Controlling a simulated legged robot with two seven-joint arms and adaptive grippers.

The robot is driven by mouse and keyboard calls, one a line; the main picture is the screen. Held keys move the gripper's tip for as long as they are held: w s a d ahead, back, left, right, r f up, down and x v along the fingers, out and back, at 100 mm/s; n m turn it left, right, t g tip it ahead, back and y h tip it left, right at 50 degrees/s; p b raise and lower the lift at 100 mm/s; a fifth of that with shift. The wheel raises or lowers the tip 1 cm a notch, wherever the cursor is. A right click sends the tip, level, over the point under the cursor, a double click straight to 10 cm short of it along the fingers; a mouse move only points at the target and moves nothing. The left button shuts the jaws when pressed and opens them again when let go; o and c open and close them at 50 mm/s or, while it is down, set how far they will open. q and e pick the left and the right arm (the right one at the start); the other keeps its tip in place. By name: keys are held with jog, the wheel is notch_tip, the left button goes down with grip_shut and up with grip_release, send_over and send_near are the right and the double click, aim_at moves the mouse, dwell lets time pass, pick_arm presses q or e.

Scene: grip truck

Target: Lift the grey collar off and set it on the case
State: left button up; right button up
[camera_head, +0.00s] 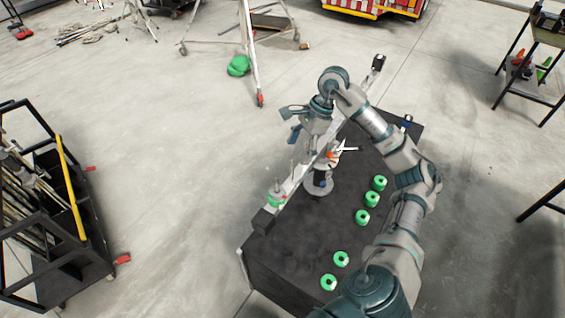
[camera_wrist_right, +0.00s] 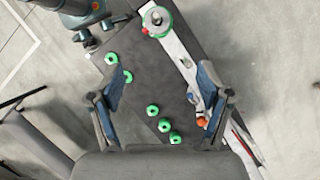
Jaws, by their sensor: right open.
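A grey collar (camera_wrist_right: 157,18) shows at the top of the right wrist view, seemingly around a post with green beneath it. In the head view this stack (camera_head: 276,199) stands at the near end of a pale beam; the collar's outline is too small to make out. The black case (camera_head: 290,250) lies beside the beam, its top partly hidden by my right arm. My right gripper (camera_head: 291,123) is open and empty, above the beam and apart from the collar. Its two fingers (camera_wrist_right: 163,75) frame the case top in the wrist view. My left gripper is not seen.
Several green rings (camera_head: 362,217) lie in a line on the case. A grey-white fixture (camera_head: 320,183) with an orange part stands by the beam. A black tool cart (camera_head: 85,240) is at the left, and a side table (camera_head: 540,40) at the upper right.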

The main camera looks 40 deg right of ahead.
send_near(279, 189)
jog(key=x, duration=0.8)
jog(key=shift+w+d+f, duration=0.1)
jog(key=shift+w+f, duration=0.1)
jog(key=shift+f, duration=0.6)
jog(key=shift+w+a+f, duration=0.15)
jog(key=shift+a+f, duration=0.05)
jog(key=shift+f, duration=0.15)
jog(key=c, duration=1.2)
jog(key=o, duration=0.3)
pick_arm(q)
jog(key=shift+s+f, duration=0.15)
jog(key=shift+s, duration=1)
pick_arm(e)
jog(key=shift+c, duration=0.8)
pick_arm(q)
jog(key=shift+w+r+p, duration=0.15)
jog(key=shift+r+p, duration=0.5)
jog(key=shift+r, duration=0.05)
pick_arm(e)
jog(key=shift+r, duration=1.2)
